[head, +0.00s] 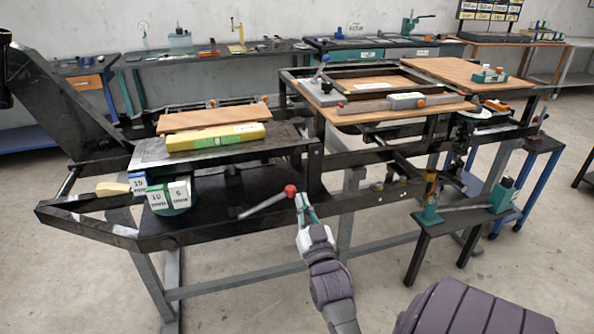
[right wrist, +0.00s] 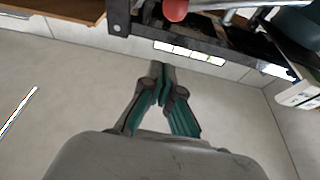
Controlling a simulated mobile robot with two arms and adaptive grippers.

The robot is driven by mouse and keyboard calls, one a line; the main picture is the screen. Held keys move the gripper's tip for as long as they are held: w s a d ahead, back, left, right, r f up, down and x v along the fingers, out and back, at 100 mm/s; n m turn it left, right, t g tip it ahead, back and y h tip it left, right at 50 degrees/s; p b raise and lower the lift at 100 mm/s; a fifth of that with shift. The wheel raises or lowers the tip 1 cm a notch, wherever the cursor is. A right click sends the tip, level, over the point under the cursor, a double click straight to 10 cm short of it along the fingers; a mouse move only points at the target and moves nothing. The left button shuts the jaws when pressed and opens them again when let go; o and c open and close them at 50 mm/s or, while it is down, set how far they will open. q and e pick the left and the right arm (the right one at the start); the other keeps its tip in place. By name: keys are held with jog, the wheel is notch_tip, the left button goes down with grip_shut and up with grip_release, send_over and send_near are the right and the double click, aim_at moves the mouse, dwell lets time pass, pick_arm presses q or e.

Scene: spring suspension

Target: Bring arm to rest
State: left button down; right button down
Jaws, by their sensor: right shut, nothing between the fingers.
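My right gripper (head: 302,200) reaches up from the bottom middle of the head view, at the near side of the black frame. Its fingers are shut and hold nothing. A lever with a red knob (head: 290,190) shows just left of the fingertips; I cannot tell whether they touch in this view. In the right wrist view the green-padded fingers (right wrist: 158,70) are together over bare floor. There the red knob (right wrist: 175,10) is at the top edge, apart from the fingertips. My left gripper is not in view.
The black metal frame (head: 345,202) crosses the head view, with weight blocks (head: 158,202) at its left end and a yellow beam (head: 215,137) above. A small dark stand (head: 450,225) with green tools is at the right. Floor in front is clear. Workbenches line the wall.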

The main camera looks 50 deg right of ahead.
jog(key=shift+v, duration=0.95)
jog(key=shift+r, duration=0.1)
